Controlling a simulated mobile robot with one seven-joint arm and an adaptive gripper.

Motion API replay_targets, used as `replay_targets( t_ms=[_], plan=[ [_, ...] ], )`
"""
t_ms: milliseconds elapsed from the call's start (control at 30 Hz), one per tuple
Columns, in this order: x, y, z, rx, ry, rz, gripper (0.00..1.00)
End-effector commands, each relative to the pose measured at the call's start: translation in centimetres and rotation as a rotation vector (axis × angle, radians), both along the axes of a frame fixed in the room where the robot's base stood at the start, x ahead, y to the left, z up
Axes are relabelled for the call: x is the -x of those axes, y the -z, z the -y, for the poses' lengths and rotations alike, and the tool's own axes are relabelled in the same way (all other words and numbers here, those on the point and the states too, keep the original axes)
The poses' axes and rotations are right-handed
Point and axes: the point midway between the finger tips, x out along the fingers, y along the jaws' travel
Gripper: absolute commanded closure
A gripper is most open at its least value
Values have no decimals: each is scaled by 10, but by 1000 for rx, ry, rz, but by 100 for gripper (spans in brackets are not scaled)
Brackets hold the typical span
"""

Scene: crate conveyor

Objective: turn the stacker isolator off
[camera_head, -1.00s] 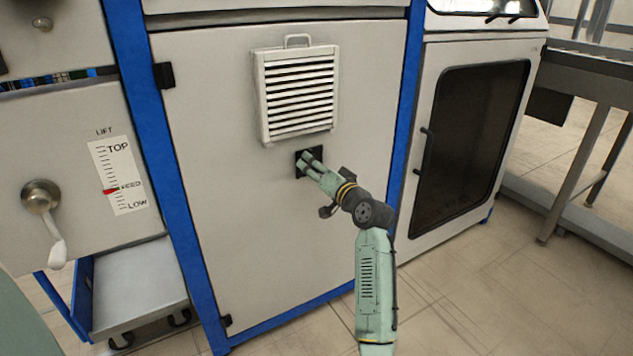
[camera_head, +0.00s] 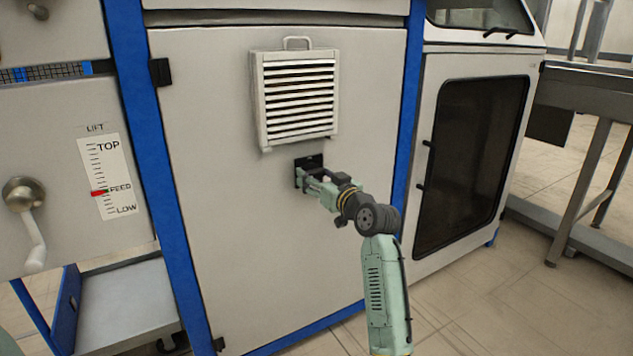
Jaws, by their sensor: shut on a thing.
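The stacker isolator shows as a small black plate (camera_head: 299,174) on the grey cabinet door, just below the louvred vent. My gripper (camera_head: 306,174) is at the plate, its fingertips against the front of it. It is shut on the isolator's handle, which the fingers mostly hide. I cannot tell which way the handle points.
The louvred vent (camera_head: 298,97) with a top handle sits just above my gripper. At the left are a lift scale (camera_head: 107,178) and a crank (camera_head: 25,215). A dark-windowed door (camera_head: 470,165) is at the right. The lower cabinet door (camera_head: 270,270) is clear.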

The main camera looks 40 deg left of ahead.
Motion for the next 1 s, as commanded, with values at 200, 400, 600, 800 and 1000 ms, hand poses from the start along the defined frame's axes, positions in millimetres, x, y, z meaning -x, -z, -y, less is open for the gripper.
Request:
replay_targets(
  t_ms=[200, 400, 600, 800, 1000],
  plan=[
    [0, 0, 0, 7, 0, 14, 73],
    [0, 0, 0, 7, 0, 14, 73],
    [0, 0, 0, 6, 0, 14, 38],
    [0, 0, 0, 6, 0, 14, 25],
    [0, 0, 0, 6, 0, 14, 25]
  ],
)
